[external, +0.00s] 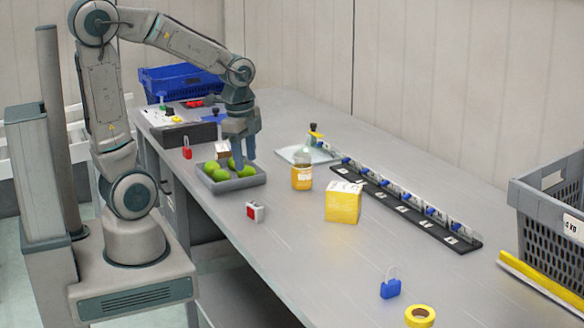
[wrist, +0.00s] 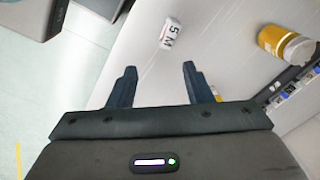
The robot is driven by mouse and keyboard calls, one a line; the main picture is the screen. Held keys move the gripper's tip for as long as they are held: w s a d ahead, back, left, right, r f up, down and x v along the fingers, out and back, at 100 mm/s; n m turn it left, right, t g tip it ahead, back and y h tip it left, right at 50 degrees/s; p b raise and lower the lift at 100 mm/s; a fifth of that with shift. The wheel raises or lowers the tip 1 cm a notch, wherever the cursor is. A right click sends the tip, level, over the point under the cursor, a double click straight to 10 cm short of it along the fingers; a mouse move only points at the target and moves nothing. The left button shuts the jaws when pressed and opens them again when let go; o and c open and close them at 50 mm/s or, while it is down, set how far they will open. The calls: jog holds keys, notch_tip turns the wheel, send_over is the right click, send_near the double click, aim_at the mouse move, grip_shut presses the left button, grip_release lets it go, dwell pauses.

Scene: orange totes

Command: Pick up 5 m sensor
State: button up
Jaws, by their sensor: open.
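The 5 m sensor is a small white box (wrist: 171,33) marked "5 M" in the wrist view, lying on the grey table beyond my fingertips. A small white box with a red face (external: 255,212) near the table's front edge in the external view looks like the same thing; its label cannot be read there. My gripper (external: 244,162) points down over the tray of green fruit, behind and left of that box. In the wrist view my gripper (wrist: 159,68) has its fingers apart with nothing between them. It is clear of the sensor.
A grey tray (external: 232,184) of green fruit is under my gripper. A yellow jar (external: 301,177) also shows in the wrist view (wrist: 283,41). A yellow box (external: 343,204), blue padlock (external: 390,289) and black rail (external: 420,215) stand rightward. The table's front edge is close to the sensor.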

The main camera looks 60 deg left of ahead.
aim_at(254, 204)
jog(key=w+f+m, duration=0.1)
jog(key=f+m, duration=0.1)
jog(key=f, duration=0.1)
jog(key=w+f+m, duration=0.1)
jog(key=f, duration=0.3)
jog(key=w+a+f+m+g, duration=0.1)
jog(key=f+m, duration=0.1)
jog(key=f, duration=0.1)
jog(key=shift+f+m, duration=0.2)
jog(key=shift+m, duration=0.1)
jog(key=f, duration=0.4)
jog(key=shift+s+a, duration=0.2)
jog(key=shift+a, duration=0.1)
jog(key=shift+f, duration=0.65)
jog(key=shift+c, duration=0.3)
grip_shut()
